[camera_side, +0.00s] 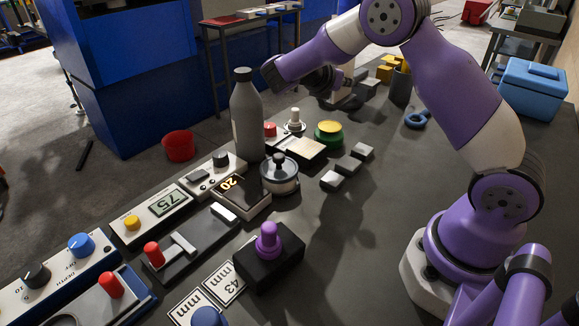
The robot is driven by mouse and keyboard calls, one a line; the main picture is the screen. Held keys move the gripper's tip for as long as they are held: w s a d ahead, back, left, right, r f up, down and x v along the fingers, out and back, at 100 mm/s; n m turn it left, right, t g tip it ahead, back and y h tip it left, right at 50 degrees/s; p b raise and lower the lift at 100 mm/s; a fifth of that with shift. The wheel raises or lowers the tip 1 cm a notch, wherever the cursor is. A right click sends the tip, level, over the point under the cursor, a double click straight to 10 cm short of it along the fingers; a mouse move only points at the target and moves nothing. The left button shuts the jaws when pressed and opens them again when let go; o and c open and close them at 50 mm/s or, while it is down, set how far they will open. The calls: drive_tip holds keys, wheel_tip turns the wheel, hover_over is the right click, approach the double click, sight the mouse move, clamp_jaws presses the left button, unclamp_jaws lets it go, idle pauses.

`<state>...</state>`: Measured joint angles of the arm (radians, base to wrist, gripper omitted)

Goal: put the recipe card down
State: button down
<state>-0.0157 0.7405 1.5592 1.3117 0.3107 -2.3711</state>
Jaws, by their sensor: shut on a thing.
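My gripper (346,99) is at the upper middle of the side view, behind the grey bottle and above the far part of the dark bench. Its fingers are small, dark and partly hidden by my wrist. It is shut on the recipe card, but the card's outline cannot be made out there. Two white cards with black print, one reading "43 mm" (223,283) and one reading "mm" (190,306), lie flat on the bench at the lower left, far from my gripper.
A tall grey bottle (246,115) stands near the bench's far-left edge. A green-and-yellow button (328,133), a round metal pot (279,174), grey blocks (346,167) and a purple-knobbed black box (269,257) stand around. A blue cooler (534,88) is at right. Bench right of the blocks is clear.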

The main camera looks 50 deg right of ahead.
drive_tip(key=s+x, duration=0.1)
drive_tip(key=x, duration=0.3)
drive_tip(key=f+x, duration=0.1)
drive_tip(key=x, duration=0.4)
drive_tip(key=s+x, duration=0.1)
drive_tip(key=x, duration=0.3)
drive_tip(key=shift+s+f, duration=0.3)
drive_tip(key=shift+s, duration=0.05)
drive_tip(key=shift+d+f, duration=0.1)
drive_tip(key=shift+f, duration=1.95)
drive_tip(key=shift+f, duration=0.1)
drive_tip(key=c, duration=1)
unclamp_jaws()
